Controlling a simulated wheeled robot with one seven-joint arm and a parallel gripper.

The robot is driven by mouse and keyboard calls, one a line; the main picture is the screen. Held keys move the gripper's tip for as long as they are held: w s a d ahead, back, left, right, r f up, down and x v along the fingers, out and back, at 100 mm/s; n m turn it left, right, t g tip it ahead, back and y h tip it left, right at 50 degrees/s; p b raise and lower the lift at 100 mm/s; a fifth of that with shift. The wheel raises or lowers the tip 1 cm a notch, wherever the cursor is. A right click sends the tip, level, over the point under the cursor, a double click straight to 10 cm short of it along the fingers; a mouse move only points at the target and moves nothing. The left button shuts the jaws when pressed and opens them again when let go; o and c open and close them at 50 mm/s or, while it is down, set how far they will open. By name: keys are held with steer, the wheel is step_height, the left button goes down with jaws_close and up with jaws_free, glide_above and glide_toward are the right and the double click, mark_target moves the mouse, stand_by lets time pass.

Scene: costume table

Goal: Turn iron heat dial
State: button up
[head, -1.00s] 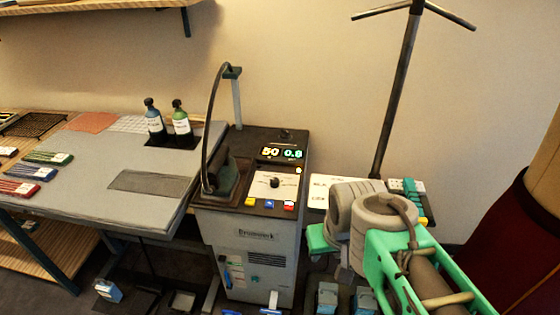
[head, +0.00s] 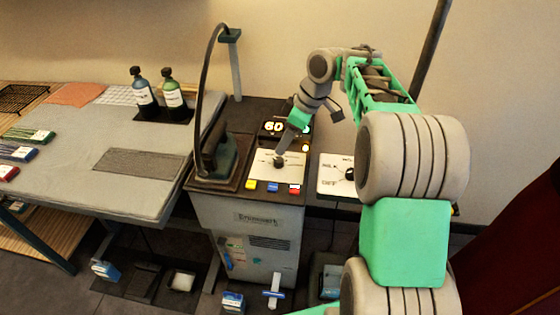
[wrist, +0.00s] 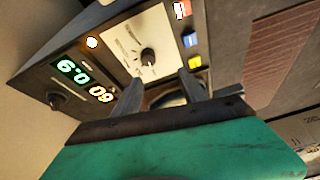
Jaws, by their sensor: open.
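The ironing station (head: 246,216) is a grey cabinet with a dark top. In the wrist view, the heat dial (wrist: 148,56) is a dark round knob on a white marked plate (wrist: 126,42). My gripper (head: 279,161) reaches down over this plate in the head view and hides the knob. In the wrist view, my gripper (wrist: 160,77) is open, its two fingers apart just short of the knob, with nothing held. Contact cannot be told. The dark green iron (head: 220,155) stands left of the plate.
Yellow (head: 251,184), blue (head: 272,187) and red (head: 294,190) buttons line the front edge. A second white panel (head: 328,180) with a black knob (head: 350,174) is at right. Two bottles (head: 172,98) stand on the grey table (head: 70,166). The iron's cable (head: 205,85) arches upward.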

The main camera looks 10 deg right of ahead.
mark_target(279, 159)
steer(key=w+f, duration=0.1)
steer(key=f, duration=0.2)
steer(key=w+f+n+b, duration=0.1)
steer(key=f, duration=0.2)
steer(key=a+f+n, duration=0.1)
steer(key=f, duration=0.2)
steer(key=shift+w+f, duration=0.1)
steer(key=shift+w, duration=0.3)
steer(key=shift+c, duration=0.4)
jaws_close()
